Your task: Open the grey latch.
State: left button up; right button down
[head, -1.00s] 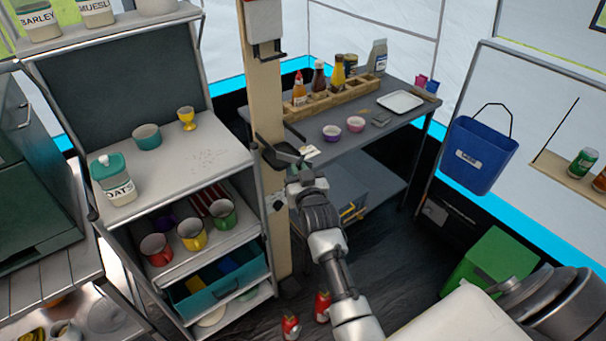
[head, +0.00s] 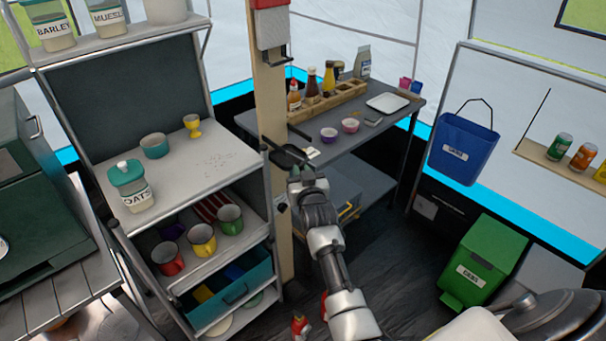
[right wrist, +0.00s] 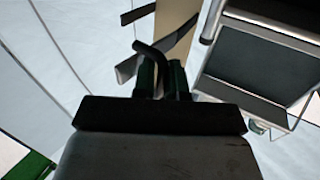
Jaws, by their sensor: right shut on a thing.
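The grey latch (right wrist: 146,47) shows in the right wrist view as a thin dark grey lever with a bent end, beside the wooden post (right wrist: 172,32). My right gripper (right wrist: 162,76) is shut on the latch, which rises from between the fingertips. In the head view my right gripper (head: 307,178) is just right of the post (head: 273,110), at about shelf height. The latch is too small and covered there to tell its angle. My left gripper is not in view.
A shelf unit (head: 215,160) with cups and jars stands left of the post. A grey table (head: 372,140) with bottles, bowls and a white tray is behind the gripper. A blue bin (head: 463,150) and a green bin (head: 485,262) are at the right.

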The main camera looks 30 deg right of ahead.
jog(key=shift+w+a+r, duration=0.2)
jog(key=shift+a+r, duration=0.1)
jog(key=shift+r, duration=0.3)
jog(key=c, duration=1.2)
grip_release()
jog(key=shift+w+a, duration=0.15)
jog(key=shift+a, duration=0.05)
jog(key=shift+d, duration=0.15)
jog(key=shift+f, duration=0.1)
jog(key=v, duration=0.7)
jog(key=b+v, duration=0.1)
jog(key=v, duration=0.3)
jog(key=shift+f, duration=0.4)
jog(key=shift+f, duration=0.1)
